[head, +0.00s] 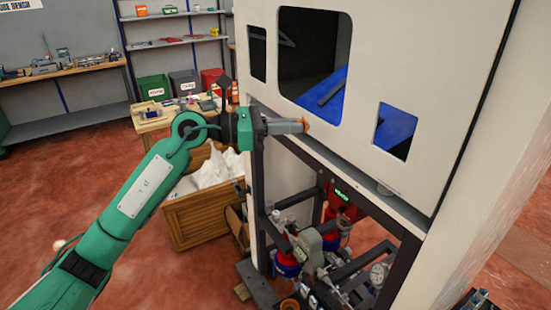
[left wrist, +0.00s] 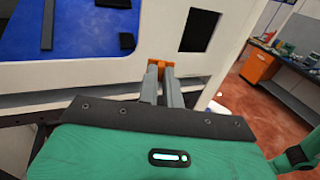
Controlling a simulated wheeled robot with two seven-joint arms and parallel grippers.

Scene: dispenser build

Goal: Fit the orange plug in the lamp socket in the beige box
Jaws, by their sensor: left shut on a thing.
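The beige box (head: 405,62) is a tall cabinet with a large rounded opening and smaller rectangular openings in its front. Its front wall also shows in the left wrist view (left wrist: 240,22). My left gripper (head: 300,125) is in front of the box's lower front edge. It is shut on the orange plug (head: 305,123), and only a little of the plug shows past the fingertips. In the left wrist view the orange plug (left wrist: 157,63) sits between the tips of the gripper (left wrist: 160,72). I cannot make out the lamp socket. My right gripper is not in view.
A dark frame (head: 405,262) carries the box, with pipes, gauges and red and blue parts below. Inside the box is a blue surface (head: 330,92) with dark bars. A wooden crate (head: 203,214) with white bags stands behind my left arm. Open red floor lies at the left.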

